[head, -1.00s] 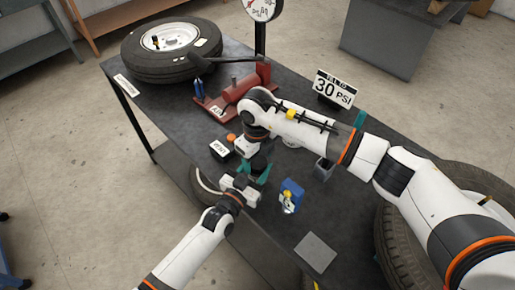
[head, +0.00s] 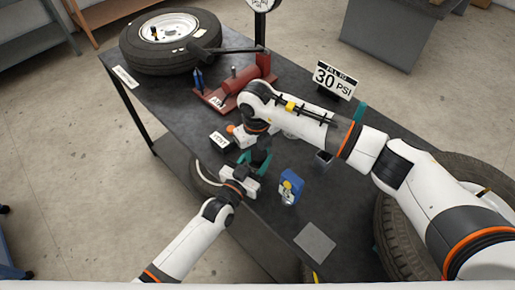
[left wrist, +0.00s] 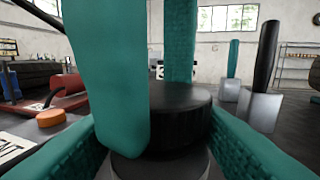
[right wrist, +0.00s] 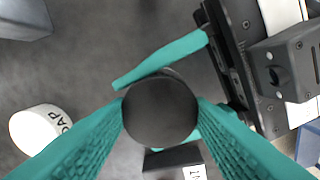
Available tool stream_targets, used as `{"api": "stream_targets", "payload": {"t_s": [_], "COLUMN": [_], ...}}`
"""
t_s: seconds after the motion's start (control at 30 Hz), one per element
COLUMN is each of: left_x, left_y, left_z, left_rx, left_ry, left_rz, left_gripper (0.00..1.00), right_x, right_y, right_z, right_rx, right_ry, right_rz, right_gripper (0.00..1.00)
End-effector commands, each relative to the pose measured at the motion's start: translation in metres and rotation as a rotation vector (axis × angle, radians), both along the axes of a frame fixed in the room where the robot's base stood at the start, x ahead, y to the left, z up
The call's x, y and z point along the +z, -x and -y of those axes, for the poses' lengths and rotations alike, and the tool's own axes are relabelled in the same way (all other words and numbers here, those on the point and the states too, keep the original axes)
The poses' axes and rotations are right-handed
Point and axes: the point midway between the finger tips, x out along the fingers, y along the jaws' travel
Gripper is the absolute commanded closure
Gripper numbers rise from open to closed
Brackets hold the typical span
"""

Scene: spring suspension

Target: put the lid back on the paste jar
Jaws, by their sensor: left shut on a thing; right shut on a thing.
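The lid (left wrist: 182,108) is a round black disc, seen from above in the right wrist view (right wrist: 160,111). My right gripper (right wrist: 160,118) is shut on its sides from above. My left gripper (left wrist: 160,150) is shut on the paste jar (left wrist: 160,166), whose dark grey top shows low between the teal fingers. The lid is directly over the jar; I cannot tell whether it touches or is seated. In the head view my left gripper (head: 250,170) and my right gripper (head: 259,148) meet near the table's front edge and hide the jar and lid.
A label block (head: 220,139) and an orange cap (left wrist: 50,118) are close by on the left. A blue item (head: 291,187) and a grey pad (head: 315,242) lie to the right. A red tool (head: 235,92) and a tyre (head: 170,65) are farther back.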

Motion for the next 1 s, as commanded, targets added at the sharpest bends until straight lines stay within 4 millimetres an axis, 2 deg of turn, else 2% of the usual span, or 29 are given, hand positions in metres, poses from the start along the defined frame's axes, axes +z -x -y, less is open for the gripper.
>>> {"api": "stream_targets", "payload": {"t_s": [0.1,0.33,0.37,0.47,0.77,1.0], "left_x": [0.0,0.0,0.0,0.0,0.001,0.0], "left_y": [0.0,0.0,0.0,0.0,0.001,0.001], "left_z": [0.0,0.0,0.0,0.0,0.002,0.001], "left_rx": [0.0,0.0,0.0,0.0,-0.002,-0.002], "left_ry": [0.0,0.0,-0.001,0.0,0.001,0.001], "left_rz": [0.0,0.0,-0.001,0.0,0.0,-0.001], "left_gripper": [1.0,1.0,1.0,1.0,1.0,1.0], "right_x": [0.0,0.0,0.0,0.0,0.003,0.031], "right_y": [-0.001,-0.001,-0.001,-0.001,0.0,-0.001], "right_z": [0.0,0.0,0.0,0.0,-0.002,-0.002], "right_rx": [-0.057,-0.056,-0.056,-0.055,-0.052,-0.051], "right_ry": [0.0,0.0,0.0,0.0,-0.005,-0.006], "right_rz": [0.002,0.002,0.002,0.002,0.002,0.006], "right_gripper": [0.81,0.81,0.48,0.32,0.32,0.32]}}
